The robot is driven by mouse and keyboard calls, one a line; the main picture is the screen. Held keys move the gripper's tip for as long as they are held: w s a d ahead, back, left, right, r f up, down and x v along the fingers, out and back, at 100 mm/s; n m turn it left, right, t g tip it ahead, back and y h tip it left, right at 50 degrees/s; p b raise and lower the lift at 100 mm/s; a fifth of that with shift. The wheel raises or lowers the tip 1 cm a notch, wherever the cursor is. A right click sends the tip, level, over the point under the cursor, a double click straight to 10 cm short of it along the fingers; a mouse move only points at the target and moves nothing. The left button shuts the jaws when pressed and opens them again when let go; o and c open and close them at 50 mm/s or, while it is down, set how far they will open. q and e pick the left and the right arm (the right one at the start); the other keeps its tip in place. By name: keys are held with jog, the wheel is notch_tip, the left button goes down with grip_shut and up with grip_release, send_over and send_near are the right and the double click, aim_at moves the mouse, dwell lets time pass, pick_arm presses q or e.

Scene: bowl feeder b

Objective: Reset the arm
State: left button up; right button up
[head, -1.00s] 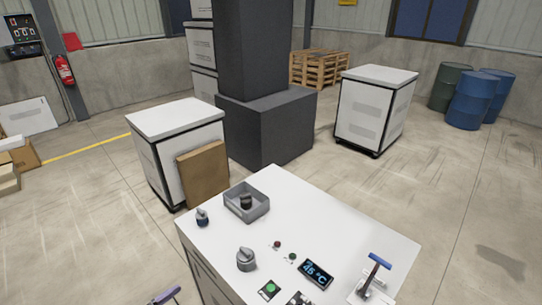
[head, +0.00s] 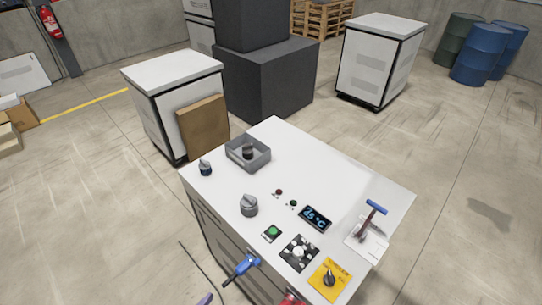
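Neither of my grippers can be made out in the head view. A white-topped control cabinet (head: 345,180) stands in front of me. Its top carries a grey knob (head: 249,205), a green button (head: 272,232), a display (head: 316,217) that looks to read 45 °C and a yellow plate with a dark switch (head: 329,280). A blue-handled lever (head: 375,207) stands at its right side. A blue handle (head: 240,268) and a red part (head: 292,299) show at the front side. A small purple piece (head: 205,299) is cut off by the bottom edge; I cannot tell what it is.
A grey open box (head: 262,163) with a dark round part stands on the cabinet's far left. White cabinets (head: 172,72) (head: 378,60), a dark pillar base (head: 272,80) and blue barrels (head: 476,55) stand behind. The floor at left and right is mostly clear.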

pick_arm(q)
jog(key=s+a+r+n+g+y, duration=0.2)
jog(key=s+a+r+g+y, duration=0.2)
jog(key=s+a+g+y, duration=0.55)
jog(key=s+d+r+h+p, duration=0.1)
jog(key=r+p, duration=1)
jog(key=s+r+h+p, duration=0.2)
jog(key=r+p, duration=0.9)
jog(key=shift+d+m+t+p, duration=0.3)
jog(key=shift+d+t+p, duration=0.05)
jog(key=shift+t, duration=0.1)
jog(key=shift+h, duration=0.25)
